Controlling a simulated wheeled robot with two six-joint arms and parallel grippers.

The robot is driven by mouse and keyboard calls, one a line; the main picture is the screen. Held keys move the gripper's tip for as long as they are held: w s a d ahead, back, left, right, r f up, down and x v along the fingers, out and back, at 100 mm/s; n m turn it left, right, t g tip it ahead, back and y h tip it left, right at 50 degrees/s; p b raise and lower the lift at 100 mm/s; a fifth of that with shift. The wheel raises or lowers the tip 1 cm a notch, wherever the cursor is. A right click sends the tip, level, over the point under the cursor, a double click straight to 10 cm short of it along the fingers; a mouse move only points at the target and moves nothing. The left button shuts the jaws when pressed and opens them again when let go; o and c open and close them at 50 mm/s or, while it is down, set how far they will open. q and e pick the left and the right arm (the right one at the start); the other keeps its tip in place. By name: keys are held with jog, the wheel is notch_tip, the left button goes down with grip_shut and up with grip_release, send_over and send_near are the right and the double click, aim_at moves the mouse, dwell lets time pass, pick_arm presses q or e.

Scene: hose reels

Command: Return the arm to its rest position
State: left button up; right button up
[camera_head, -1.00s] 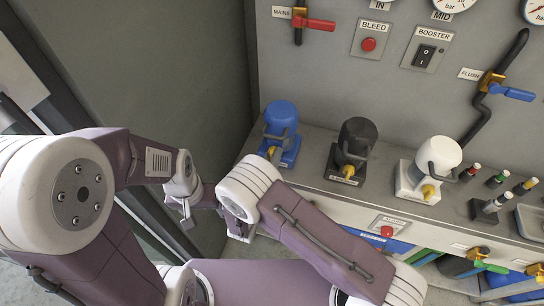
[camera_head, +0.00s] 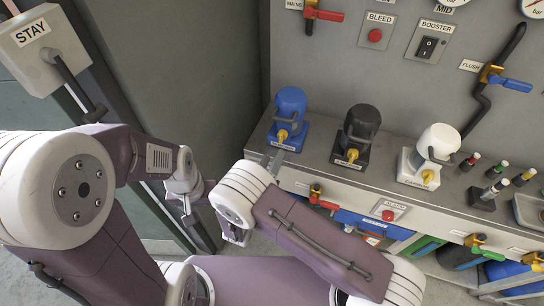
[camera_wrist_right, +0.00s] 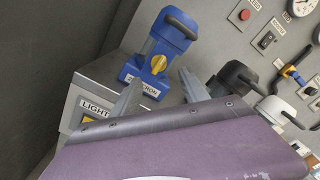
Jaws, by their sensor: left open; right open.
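My left gripper (camera_head: 188,212) hangs below its white wrist at the left of the head view, open and empty, apart from the counter. My right arm's purple link (camera_head: 320,240) is folded across the lower middle of the head view. Its gripper is mostly hidden there behind the arm. In the right wrist view my right gripper (camera_wrist_right: 160,80) shows two grey fingers, spread and with nothing held between them. The blue pump-like unit with a yellow knob (camera_wrist_right: 160,45) stands beyond them. A purple link (camera_wrist_right: 180,145) of mine crosses the bottom of that view.
The counter (camera_head: 320,172) carries the blue unit (camera_head: 290,105), a black unit (camera_head: 360,130) and a white unit (camera_head: 437,145). A panel with valves and switches rises behind. A box marked STAY (camera_head: 45,50) is at upper left. A red-handled valve (camera_head: 322,202) sits below the counter edge.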

jog(key=shift+w+f, duration=0.15)
dwell(0.3)
